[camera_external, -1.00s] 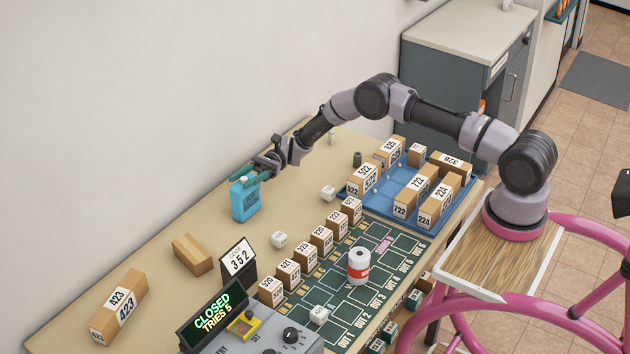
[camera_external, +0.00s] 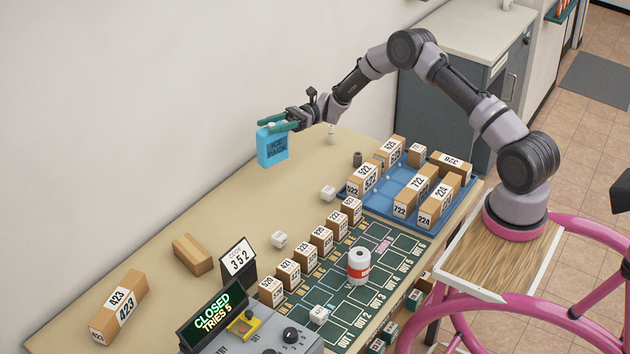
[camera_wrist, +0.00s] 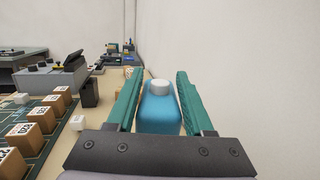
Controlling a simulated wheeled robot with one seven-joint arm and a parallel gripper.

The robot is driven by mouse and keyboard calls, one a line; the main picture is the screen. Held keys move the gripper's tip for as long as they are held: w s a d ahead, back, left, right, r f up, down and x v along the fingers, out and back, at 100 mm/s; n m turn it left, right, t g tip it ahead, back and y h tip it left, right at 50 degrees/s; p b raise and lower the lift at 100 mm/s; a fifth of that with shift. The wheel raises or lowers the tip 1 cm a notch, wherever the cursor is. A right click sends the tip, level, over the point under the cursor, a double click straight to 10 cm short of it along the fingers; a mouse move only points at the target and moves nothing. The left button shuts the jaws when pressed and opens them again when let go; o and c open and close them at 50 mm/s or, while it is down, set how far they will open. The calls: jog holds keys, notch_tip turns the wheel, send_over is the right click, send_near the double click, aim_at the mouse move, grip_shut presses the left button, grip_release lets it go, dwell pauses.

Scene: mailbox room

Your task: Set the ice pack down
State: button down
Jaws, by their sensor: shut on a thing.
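The ice pack hangs upright, apparently above the back part of the tan table (camera_external: 225,205), near the wall. In the wrist view the ice pack (camera_wrist: 159,112) sits between the two green fingers of my gripper (camera_wrist: 156,100), cap upward. Its lower part is hidden there.
A blue tray (camera_external: 379,207) with numbered boxes is at the right. A row of numbered boxes (camera_external: 305,257) borders a green board (camera_external: 395,262). The table's back middle is clear.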

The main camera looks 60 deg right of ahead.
jog(key=s+d+m+t, duration=0.1)
jog(key=d+m+t, duration=0.15)
jog(key=d, duration=0.45)
notch_tip(320, 180, down, 10)
jog(key=shift+d+n+h, duration=0.35)
jog(key=shift+n+h, duration=0.05)
jog(key=shift+n, duration=0.05)
jog(key=shift+c, duration=1.4)
grip_release()
jog(key=shift+f, duration=0.1)
